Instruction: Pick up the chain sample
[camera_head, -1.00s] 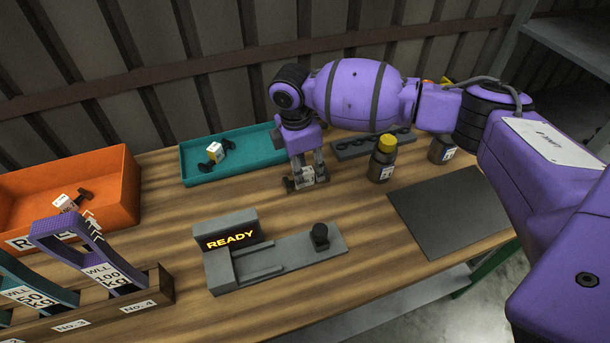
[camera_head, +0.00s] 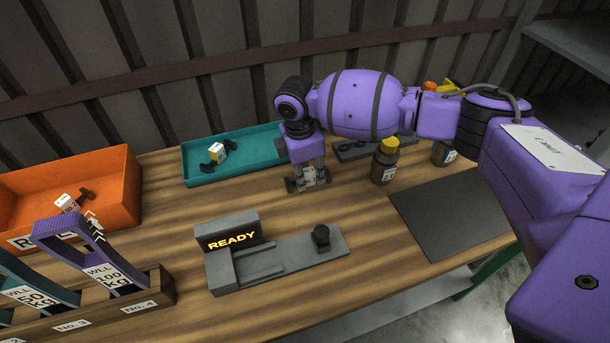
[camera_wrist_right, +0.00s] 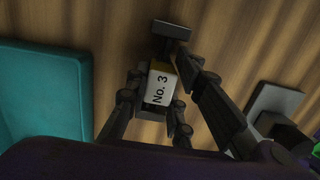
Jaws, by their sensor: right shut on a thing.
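The chain sample (camera_head: 309,174) is a short piece with dark ends and a white label. In the right wrist view the sample (camera_wrist_right: 160,88) shows its label reading "No. 3" and a yellowish part. My right gripper (camera_head: 307,181) points down and is shut on it, with its fingers on both sides of the label. Sample and gripper are right of the teal tray, over the wooden table. Whether the sample touches the table is not clear. A similar sample (camera_head: 217,151) lies in the teal tray, and another (camera_head: 70,203) lies in the orange bin. My left gripper is not in view.
The teal tray (camera_head: 196,178) is left of the gripper, the orange bin (camera_head: 120,187) farther left. A grey fixture (camera_head: 290,262) with a "READY" display stands in front. A yellow-capped bottle (camera_head: 385,165) stands close on the right, beside a dark mat (camera_head: 450,215).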

